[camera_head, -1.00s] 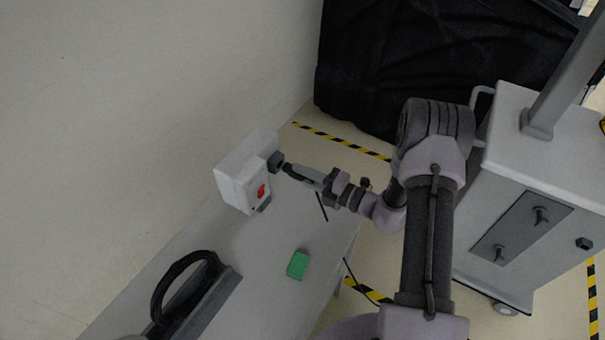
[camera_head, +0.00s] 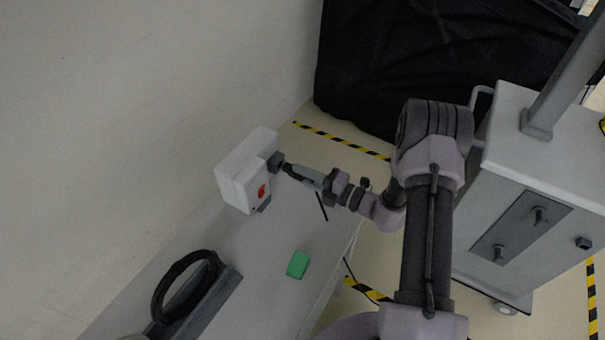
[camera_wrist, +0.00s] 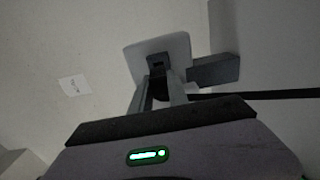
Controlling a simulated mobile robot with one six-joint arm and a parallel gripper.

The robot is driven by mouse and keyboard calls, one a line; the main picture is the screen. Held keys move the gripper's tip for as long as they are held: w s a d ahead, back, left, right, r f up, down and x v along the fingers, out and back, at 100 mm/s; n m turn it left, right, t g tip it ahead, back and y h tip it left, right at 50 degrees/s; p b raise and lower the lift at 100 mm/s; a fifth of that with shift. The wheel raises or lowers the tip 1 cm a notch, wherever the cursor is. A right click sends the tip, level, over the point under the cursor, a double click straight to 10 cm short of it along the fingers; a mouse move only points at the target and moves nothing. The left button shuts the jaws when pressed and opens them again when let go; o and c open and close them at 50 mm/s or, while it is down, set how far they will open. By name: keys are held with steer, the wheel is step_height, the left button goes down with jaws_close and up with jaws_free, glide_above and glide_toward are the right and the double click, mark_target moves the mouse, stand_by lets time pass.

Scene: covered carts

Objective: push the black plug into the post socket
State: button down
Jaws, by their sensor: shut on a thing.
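My gripper (camera_head: 288,168) is shut on the black plug (camera_wrist: 157,88) and points at that block. In the wrist view a pale plate (camera_wrist: 180,50) with a dark square socket (camera_wrist: 158,60) is straight ahead of the fingers. The plug is at or very close to the socket opening; I cannot tell whether it is inside. A black cable (camera_wrist: 270,95) runs off to the right.
A green block (camera_head: 298,265) and a coiled black cable (camera_head: 185,287) lie on the grey bench (camera_head: 245,250). A white cart (camera_head: 480,240) stands at right. A black-draped cart (camera_head: 400,60) stands behind. A grey block (camera_wrist: 214,70) juts beside the socket plate.

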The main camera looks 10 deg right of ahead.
steer(key=shift+x, duration=1.65)
steer(key=c, duration=1.2)
jaws_free()
steer(key=p+v, duration=0.2)
steer(key=v, duration=1.5)
steer(key=shift+s+d, duration=0.1)
steer(key=shift+s, duration=0.05)
